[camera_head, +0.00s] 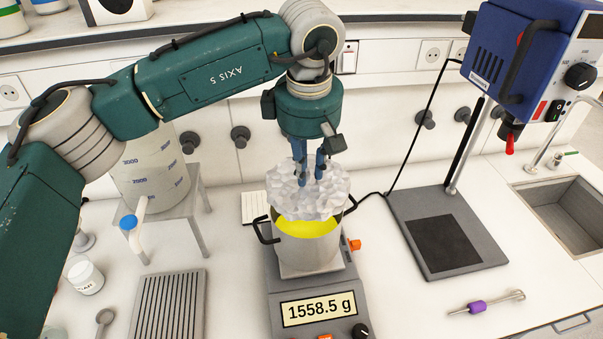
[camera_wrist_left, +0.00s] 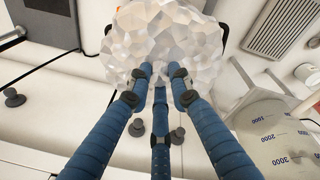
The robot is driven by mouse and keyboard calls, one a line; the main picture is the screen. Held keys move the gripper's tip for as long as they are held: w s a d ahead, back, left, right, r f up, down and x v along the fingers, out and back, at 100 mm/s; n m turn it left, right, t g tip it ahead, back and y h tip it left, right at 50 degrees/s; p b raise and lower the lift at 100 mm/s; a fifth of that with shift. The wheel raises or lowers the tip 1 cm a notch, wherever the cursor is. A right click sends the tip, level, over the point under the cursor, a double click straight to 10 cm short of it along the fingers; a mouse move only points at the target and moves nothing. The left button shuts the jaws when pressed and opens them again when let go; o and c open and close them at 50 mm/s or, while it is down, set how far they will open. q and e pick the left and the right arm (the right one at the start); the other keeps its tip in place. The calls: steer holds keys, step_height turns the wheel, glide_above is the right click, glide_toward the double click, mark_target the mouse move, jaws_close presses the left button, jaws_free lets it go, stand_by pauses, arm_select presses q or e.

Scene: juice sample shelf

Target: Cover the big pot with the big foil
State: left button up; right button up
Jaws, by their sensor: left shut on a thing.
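The big foil (camera_head: 308,197) is a crumpled, faceted silvery-white sheet. It is over the rear part of the big pot (camera_head: 310,250), a metal pot with dark side handles. Yellow contents show at the front of the pot, below the foil's edge. I cannot tell whether the foil touches the rim. My left gripper (camera_head: 309,182) points down from above, its blue fingers shut on the foil. In the left wrist view, the fingertips (camera_wrist_left: 162,80) meet at the foil (camera_wrist_left: 170,35), which hides most of the pot. My right gripper is not in view.
The pot stands on a scale (camera_head: 318,310) reading 1558.5 g. A blue overhead stirrer (camera_head: 525,60) on a stand with a grey base (camera_head: 445,235) is at right, near a sink (camera_head: 575,205). A graduated container (camera_head: 150,180) stands on a stool at left. A ribbed grey plate (camera_head: 168,305) lies in front.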

mark_target(306, 187)
arm_select(q)
steer(key=shift+s+a+f+b, duration=0.1)
steer(key=shift+a+f+b, duration=0.15)
steer(key=shift+f, duration=0.3)
steer(key=shift+d+f+b, duration=0.15)
steer(key=shift+f+b, duration=0.55)
steer(key=shift+f, duration=0.6)
steer(key=shift+f+b, duration=0.3)
steer(key=shift+f, duration=0.35)
steer(key=shift+f+b, duration=1.1)
steer(key=shift+f, duration=0.2)
steer(key=o, duration=1)
